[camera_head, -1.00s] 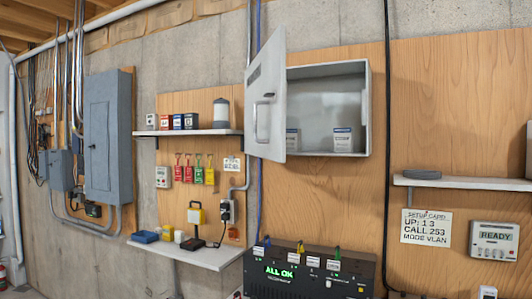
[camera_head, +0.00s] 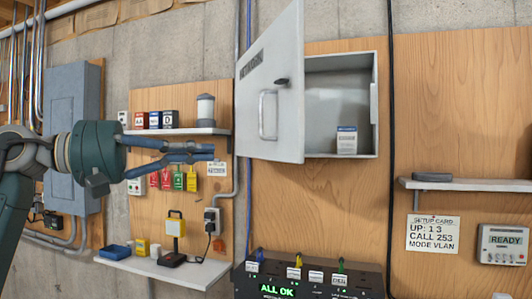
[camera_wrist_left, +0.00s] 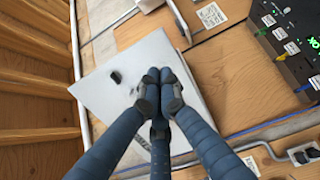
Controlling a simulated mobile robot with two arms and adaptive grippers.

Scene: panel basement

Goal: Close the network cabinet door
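The network cabinet (camera_head: 376,110) is a light grey wall box, and its door (camera_head: 285,70) stands open, swung out to the left. The door's outer face shows with dark lettering, a black latch (camera_head: 282,81) and a pale bar handle (camera_head: 267,115). My left gripper (camera_head: 213,152) is left of the door, its fingers drawn together and pointing right, with nothing seen between them. In the left wrist view the closed fingertips (camera_wrist_left: 160,76) lie in front of the grey door panel (camera_wrist_left: 160,50) and hide part of it; contact cannot be told. My right gripper is out of view.
A shelf (camera_head: 180,131) with small boxes and a canister is behind my left gripper. A black device reading ALL OK (camera_head: 310,281) sits below the cabinet. Another shelf (camera_head: 470,184) is at right.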

